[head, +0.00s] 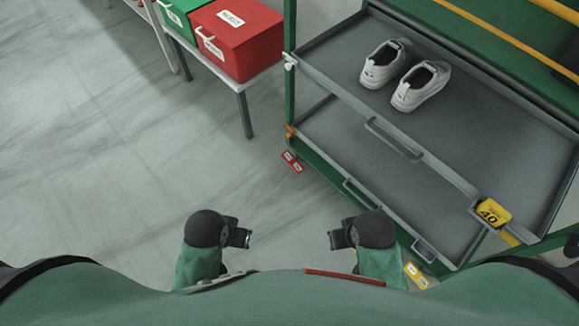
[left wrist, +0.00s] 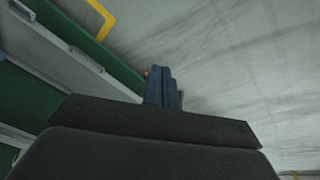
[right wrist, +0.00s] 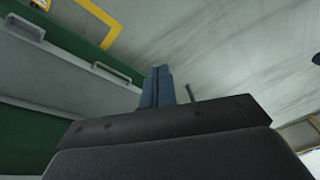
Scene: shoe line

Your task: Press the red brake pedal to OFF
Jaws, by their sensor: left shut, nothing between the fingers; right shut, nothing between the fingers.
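The red brake pedal (head: 292,161), with small white labels, sits low by the floor at the rack's left front corner in the head view. My left gripper (head: 249,238) is shut and empty, below and left of the pedal in the picture and apart from it. Its closed blue fingers (left wrist: 163,72) show in the left wrist view, with a tiny reddish spot beside the tips that I cannot identify. My right gripper (head: 332,240) is shut and empty, below and right of the pedal. Its closed fingers (right wrist: 158,72) show in the right wrist view.
The rack (head: 290,105) has grey trays; a pair of white shoes (head: 420,86) stands on the upper one. A yellow tag reading 40 (head: 492,213) and a yellow labelled piece (head: 416,276) are at right. Red (head: 240,45) and green boxes stand on a table. The left floor is clear.

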